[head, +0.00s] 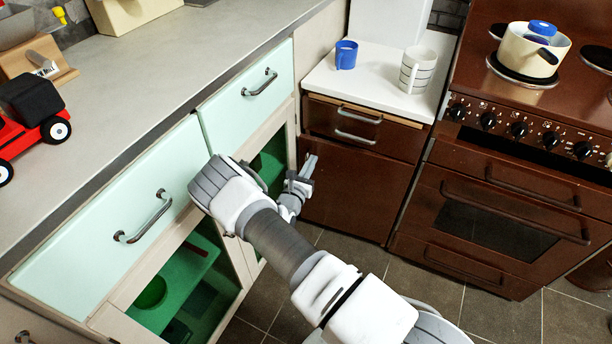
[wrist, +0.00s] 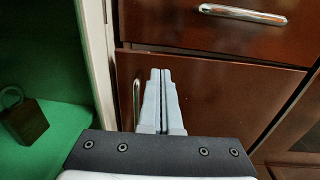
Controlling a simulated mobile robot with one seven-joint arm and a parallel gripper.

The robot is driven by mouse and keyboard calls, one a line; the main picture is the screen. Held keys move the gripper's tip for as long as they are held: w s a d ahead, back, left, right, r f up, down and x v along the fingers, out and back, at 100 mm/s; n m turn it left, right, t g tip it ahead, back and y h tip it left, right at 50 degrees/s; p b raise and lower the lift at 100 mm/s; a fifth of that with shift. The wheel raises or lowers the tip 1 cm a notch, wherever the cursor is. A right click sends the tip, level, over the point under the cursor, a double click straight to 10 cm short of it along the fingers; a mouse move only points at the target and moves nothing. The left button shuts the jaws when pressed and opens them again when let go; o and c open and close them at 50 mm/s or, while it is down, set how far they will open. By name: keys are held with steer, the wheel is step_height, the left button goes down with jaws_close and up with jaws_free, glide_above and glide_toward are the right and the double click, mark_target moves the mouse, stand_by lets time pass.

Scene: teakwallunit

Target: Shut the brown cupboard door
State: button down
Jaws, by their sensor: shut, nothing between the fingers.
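The brown cupboard door (head: 358,190) is the glossy dark panel below the drawers, left of the oven. It also fills the middle of the wrist view (wrist: 215,100), with its upright metal handle (wrist: 137,100) near its left edge. The door looks closed or nearly so; I cannot tell if a small gap remains. My gripper (head: 311,160) is shut and empty, in front of the left part of the door. In the wrist view its fingertips (wrist: 161,72) point at the door, just right of the handle. Whether they touch it is unclear.
A brown drawer (head: 343,124) with metal handles is above the door. A brown oven (head: 490,220) stands to the right. Pale green drawers (head: 245,90) and open-looking compartments with green insides are close on the left. Tiled floor (head: 400,280) is free in front.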

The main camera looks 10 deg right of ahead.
mark_target(321, 143)
steer(key=b+x, duration=0.2)
steer(key=x, duration=0.4)
steer(key=shift+w+d, duration=0.1)
